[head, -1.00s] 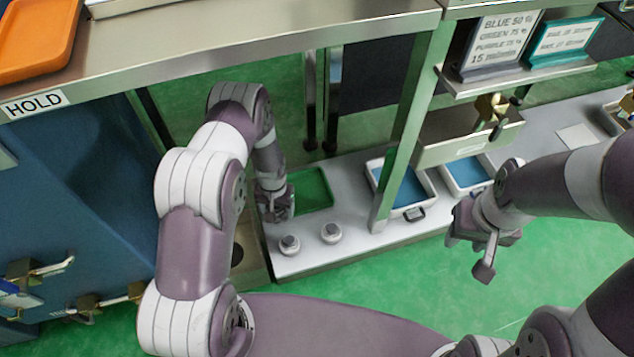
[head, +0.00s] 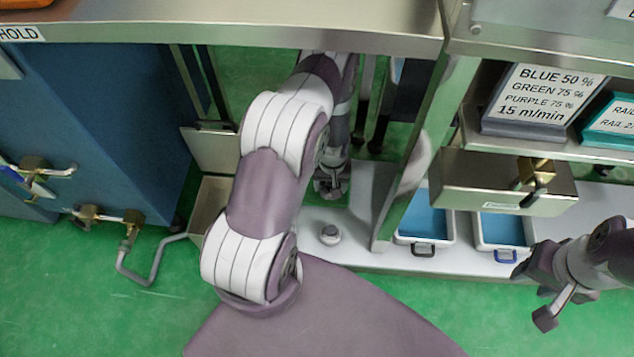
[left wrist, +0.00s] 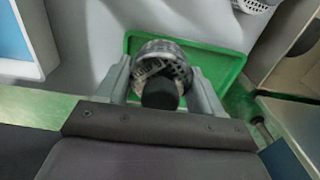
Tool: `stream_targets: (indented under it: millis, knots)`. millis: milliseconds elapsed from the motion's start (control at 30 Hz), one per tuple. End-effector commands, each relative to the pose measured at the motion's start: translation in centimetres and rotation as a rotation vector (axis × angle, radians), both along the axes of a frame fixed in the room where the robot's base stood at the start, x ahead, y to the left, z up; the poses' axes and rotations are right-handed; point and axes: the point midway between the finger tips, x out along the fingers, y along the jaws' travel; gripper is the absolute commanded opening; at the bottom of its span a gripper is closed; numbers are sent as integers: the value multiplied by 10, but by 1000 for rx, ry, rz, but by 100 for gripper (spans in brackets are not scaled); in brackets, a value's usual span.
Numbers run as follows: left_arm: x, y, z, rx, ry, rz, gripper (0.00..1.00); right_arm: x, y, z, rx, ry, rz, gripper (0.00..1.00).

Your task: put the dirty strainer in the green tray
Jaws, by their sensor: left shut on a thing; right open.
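My left gripper (head: 330,186) is shut on a strainer (left wrist: 163,57), a perforated metal cup with a black knob, seen between the fingers in the left wrist view. The strainer shows against the green tray (left wrist: 222,66); I cannot tell whether it touches the tray floor. In the head view my left arm covers most of the tray. My right gripper (head: 543,288) is open and empty at the right.
Two white trays with blue insides (head: 426,222) (head: 503,231) sit on the counter (head: 376,255), right of a metal post (head: 425,140). A metal box (head: 490,187) hangs above them. A steel shelf (head: 250,22) overhangs my left arm. A blue cabinet stands left.

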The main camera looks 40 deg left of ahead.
Motion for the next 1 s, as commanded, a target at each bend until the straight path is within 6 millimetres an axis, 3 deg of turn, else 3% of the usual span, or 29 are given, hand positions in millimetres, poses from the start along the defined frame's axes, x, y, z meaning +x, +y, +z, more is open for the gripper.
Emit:
stream_targets:
  millis: [33,100,333,467,633,700,1000]
  knots:
    - [6,14,-22,1,-2,6,32,0,0,-22,0,1,0,43]
    - [15,34,-35,1,-3,6,32,0,0,-35,0,1,0,43]
    - [33,76,-56,0,-1,0,32,0,0,-59,0,1,0,43]
    - [35,80,-65,0,1,-2,32,0,0,-67,0,0,0,43]
    - [35,80,-98,0,1,-2,32,0,0,-92,0,1,0,43]
    - [35,80,-96,0,0,-2,27,0,0,-90,0,1,0,43]
    - [35,80,-98,0,0,-2,26,0,0,-91,0,0,0,43]
